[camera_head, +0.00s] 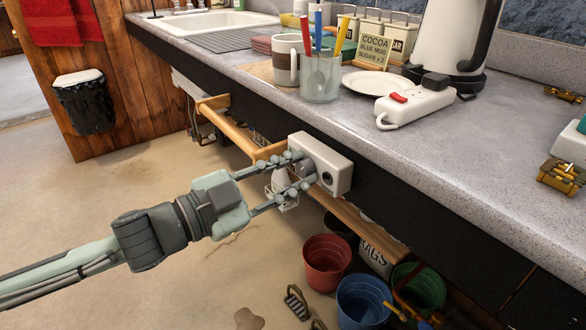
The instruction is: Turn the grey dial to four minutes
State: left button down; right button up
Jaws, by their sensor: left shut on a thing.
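The grey dial (304,168) sits on the face of a white box (334,158) fixed to the dark front edge of the counter. My left gripper (300,170) reaches in from the left and is shut on the dial, one finger above it and one below. The fingers partly cover the dial, and its markings cannot be read. A round black part (327,179) shows on the box to the right of the dial. My right gripper is not in view.
The counter (430,140) above holds a glass of pens (320,78), a mug (286,62), a white plate (376,83), a power strip (415,107) and a kettle (450,40). A wooden rail (228,127) runs below the counter. Red (326,264) and blue (361,303) buckets stand below.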

pick_arm(q)
jog(key=c, duration=1.2)
grip_release()
jog(key=v, duration=1.2)
jog(key=shift+w, duration=0.15)
